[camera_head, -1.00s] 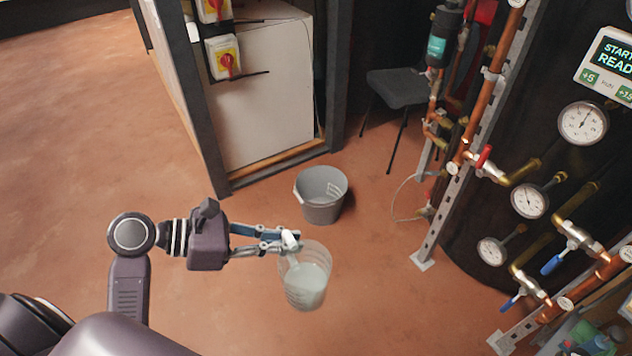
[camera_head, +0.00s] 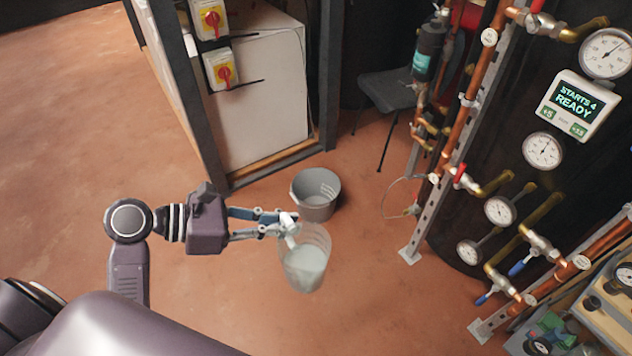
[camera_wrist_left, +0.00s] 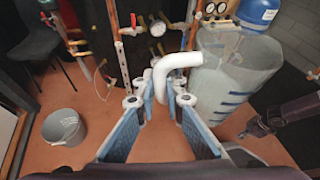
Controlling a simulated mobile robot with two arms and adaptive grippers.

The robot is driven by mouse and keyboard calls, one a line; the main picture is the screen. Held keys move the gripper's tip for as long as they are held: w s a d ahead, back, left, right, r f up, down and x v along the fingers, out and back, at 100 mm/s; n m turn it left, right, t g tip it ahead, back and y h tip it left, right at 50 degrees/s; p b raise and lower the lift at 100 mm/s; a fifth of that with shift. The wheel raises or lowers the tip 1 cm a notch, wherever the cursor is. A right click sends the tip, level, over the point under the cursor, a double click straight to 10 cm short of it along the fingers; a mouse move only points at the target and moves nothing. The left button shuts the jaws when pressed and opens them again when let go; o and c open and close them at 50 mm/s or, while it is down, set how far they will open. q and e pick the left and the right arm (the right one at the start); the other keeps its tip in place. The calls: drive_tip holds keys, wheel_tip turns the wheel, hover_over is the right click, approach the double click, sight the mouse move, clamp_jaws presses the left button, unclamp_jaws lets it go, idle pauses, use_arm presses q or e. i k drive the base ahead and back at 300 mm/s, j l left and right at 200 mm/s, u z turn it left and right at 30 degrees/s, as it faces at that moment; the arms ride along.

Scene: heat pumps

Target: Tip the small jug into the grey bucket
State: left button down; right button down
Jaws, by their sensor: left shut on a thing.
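The small jug (camera_head: 305,266) is clear, with pale liquid in its lower part and a white handle on its left side. My left gripper (camera_head: 286,226) is shut on that handle and holds the jug off the floor, roughly upright. In the left wrist view the white handle lies between the blue-padded fingers (camera_wrist_left: 165,100), and the jug (camera_wrist_left: 236,72) is at the right. The grey bucket (camera_head: 316,206) stands on the floor behind the jug in the head view, apart from it. It looks empty. In the left wrist view the bucket (camera_wrist_left: 64,128) is at lower left.
Copper pipes, valves and gauges (camera_head: 500,211) fill the right side. A white cabinet (camera_head: 262,110) in a dark frame stands behind the bucket, and a dark chair (camera_head: 392,92) is at the back. Red-brown floor is clear around the bucket. A dark arm part (camera_wrist_left: 285,113), probably mine, shows at right.

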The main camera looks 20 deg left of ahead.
sight(315, 191)
drive_tip(key=i+j+z, duration=0.1)
drive_tip(key=i+j, duration=0.25)
drive_tip(key=i+j+z, duration=0.1)
drive_tip(key=i+j, duration=0.25)
drive_tip(key=i+j+z, duration=0.1)
drive_tip(key=i+j, duration=0.2)
drive_tip(key=i+j+z, duration=0.1)
drive_tip(key=i+j, duration=0.2)
drive_tip(key=j, duration=0.2)
drive_tip(key=i+j+z, duration=0.1)
drive_tip(key=i+j, duration=0.2)
drive_tip(key=j, duration=0.15)
drive_tip(key=i+j, duration=0.3)
drive_tip(key=j, duration=0.15)
drive_tip(key=l+z, duration=0.05)
